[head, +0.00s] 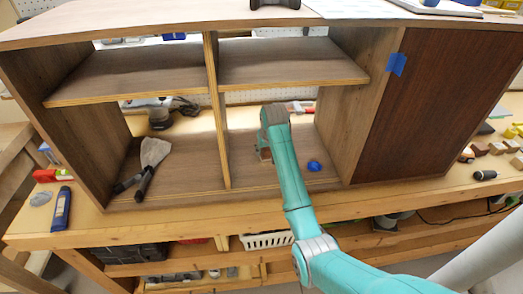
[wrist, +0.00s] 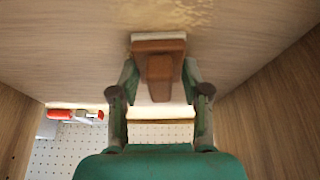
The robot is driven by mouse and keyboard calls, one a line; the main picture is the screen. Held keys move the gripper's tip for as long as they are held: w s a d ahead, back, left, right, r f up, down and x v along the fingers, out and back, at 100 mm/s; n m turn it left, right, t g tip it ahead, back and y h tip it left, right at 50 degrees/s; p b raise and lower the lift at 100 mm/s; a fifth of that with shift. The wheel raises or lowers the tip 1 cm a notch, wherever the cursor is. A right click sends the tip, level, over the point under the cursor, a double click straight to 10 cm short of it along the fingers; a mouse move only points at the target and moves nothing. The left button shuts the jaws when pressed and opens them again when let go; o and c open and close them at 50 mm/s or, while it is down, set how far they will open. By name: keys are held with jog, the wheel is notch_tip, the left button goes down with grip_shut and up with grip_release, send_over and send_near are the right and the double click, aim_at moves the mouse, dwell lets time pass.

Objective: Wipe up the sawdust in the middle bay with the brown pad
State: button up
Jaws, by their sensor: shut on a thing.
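The middle bay of the cabinet has a wooden floor (head: 295,181), and my arm reaches into its lower part. My gripper (wrist: 158,72) is shut on the brown pad (wrist: 158,45), holding it by its narrow grip block. In the head view the brown pad (head: 264,154) shows only partly behind my arm, low in the bay near the left divider. The pale sawdust (wrist: 180,14) lies scattered on the board just beyond the pad in the wrist view. I cannot tell whether the pad touches the board. The sawdust is not discernible in the head view.
A blue object (head: 314,166) lies on the bay floor right of my arm. The divider (head: 216,110) and right wall (head: 352,110) bound the bay, with a shelf (head: 285,66) above. A scraper-like tool (head: 152,160) lies in the left bay. A closed brown door (head: 440,105) covers the right.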

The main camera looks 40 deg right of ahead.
jog(key=shift+s+d+f, duration=0.1)
jog(key=shift+s+d, duration=0.4)
jog(key=shift+d, duration=0.25)
jog(key=shift+s+d+f, duration=0.1)
jog(key=shift+s+d, duration=0.4)
jog(key=shift+d, duration=0.25)
jog(key=shift+s+d+r, duration=0.1)
jog(key=shift+s+d, duration=0.4)
jog(key=shift+d, duration=0.25)
jog(key=shift+s+d, duration=0.5)
jog(key=shift+d, duration=0.25)
jog(key=shift+r, duration=3.05)
jog(key=shift+r, duration=1.55)
